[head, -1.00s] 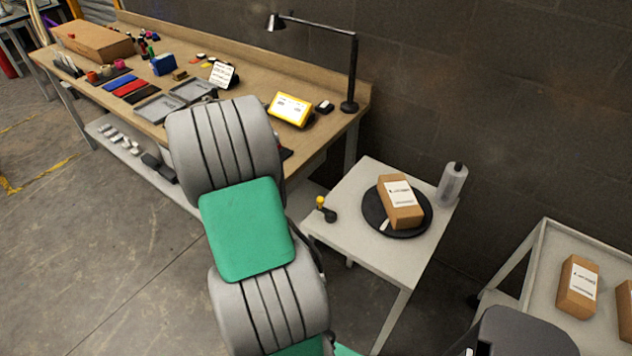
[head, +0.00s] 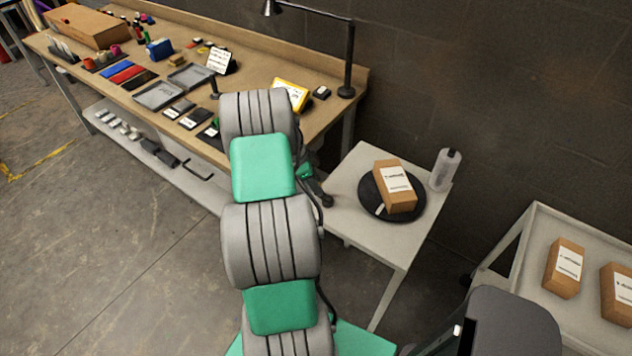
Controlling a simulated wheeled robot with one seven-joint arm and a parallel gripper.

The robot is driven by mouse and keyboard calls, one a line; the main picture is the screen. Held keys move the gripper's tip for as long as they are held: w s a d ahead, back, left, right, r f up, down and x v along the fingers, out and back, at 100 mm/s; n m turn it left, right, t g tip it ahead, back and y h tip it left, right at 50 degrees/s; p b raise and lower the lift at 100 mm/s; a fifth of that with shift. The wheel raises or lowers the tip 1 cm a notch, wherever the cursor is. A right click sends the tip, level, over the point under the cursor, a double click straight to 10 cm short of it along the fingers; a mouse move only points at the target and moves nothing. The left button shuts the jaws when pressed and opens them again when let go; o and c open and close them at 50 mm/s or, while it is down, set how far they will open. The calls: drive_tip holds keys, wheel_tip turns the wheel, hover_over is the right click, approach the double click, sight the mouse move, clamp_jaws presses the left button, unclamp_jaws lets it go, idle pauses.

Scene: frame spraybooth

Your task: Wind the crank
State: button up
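The crank stands at the left corner of the small white table (head: 350,220). Only its dark base (head: 322,200) shows beside my arm; its yellow knob is hidden. A black round turntable (head: 408,212) lies on the same table, with a brown labelled box (head: 402,197) on it. My grey and green arm reaches up the middle of the picture. A small dark and green part of my arm's end (head: 306,170) shows right by the crank. The fingers cannot be made out, and whether they touch the crank cannot be told.
A grey bottle-like cylinder (head: 445,170) stands at the white table's back right corner. A long workbench (head: 290,65) with trays, a lamp (head: 349,50) and a yellow device (head: 290,92) is behind my arm. A cart (head: 525,235) with boxes is at right.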

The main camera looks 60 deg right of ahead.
clamp_jaws()
drive_tip(key=shift+a+f+n+b, duration=0.1)
drive_tip(key=shift+a+n+b, duration=0.05)
drive_tip(key=shift+n+b, duration=0.15)
idle(0.4)
